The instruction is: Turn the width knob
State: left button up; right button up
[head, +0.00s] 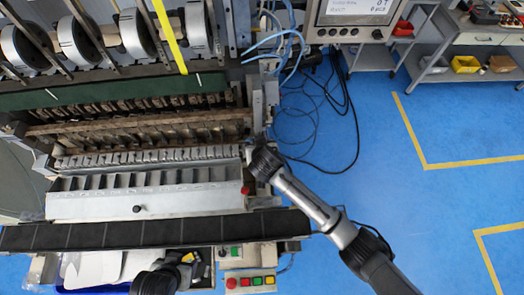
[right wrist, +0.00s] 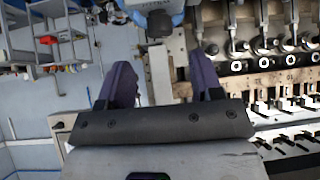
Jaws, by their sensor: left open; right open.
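A black round knob (right wrist: 159,24), likely the width knob, stands at the end of a grey metal bar in the right wrist view. My right gripper (right wrist: 163,72) is open, its two dark fingers on either side of the bar, pointing toward the knob. The knob looks beyond the fingertips, and nothing is held. In the head view my right arm reaches the right end of the winder, where its wrist hides the knob and fingers. My left gripper (head: 190,262) is open at the bottom edge, partly cut off, near the front of the machine.
The coil winder (head: 150,203) fills the left side. A button box (head: 250,282) sits at its front and a red knob (head: 245,190) at its right end.

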jog(key=v, duration=0.6)
jog(key=shift+s+r, duration=0.3)
jog(key=shift+d, duration=0.1)
dwell(0.3)
